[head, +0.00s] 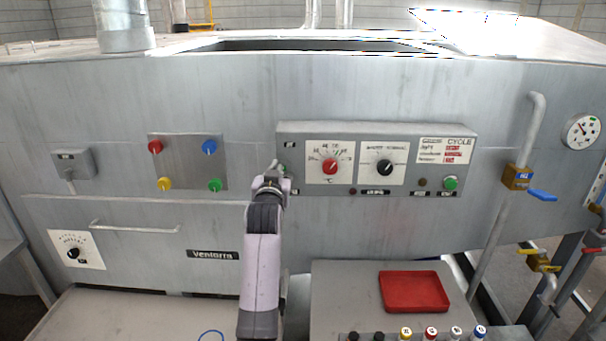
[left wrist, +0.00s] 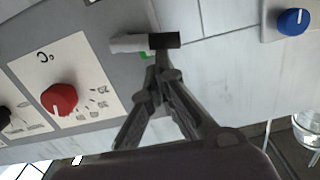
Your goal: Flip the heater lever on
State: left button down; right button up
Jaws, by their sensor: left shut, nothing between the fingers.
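The control box (head: 460,135) is on the front of the grey machine. My right gripper is not in view.
A red dial (head: 330,166) and a black dial (head: 384,168) are right of the lever. Coloured knobs (head: 209,147) are on a plate to the left. A red tray (head: 414,291) rests on a grey surface below. The panel between the box and the tray is clear.

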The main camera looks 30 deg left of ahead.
pick_arm(q)
jog(key=shift+s+a+f+n, duration=0.1)
jog(key=shift+f+n, duration=0.1)
jog(key=shift+n, duration=0.2)
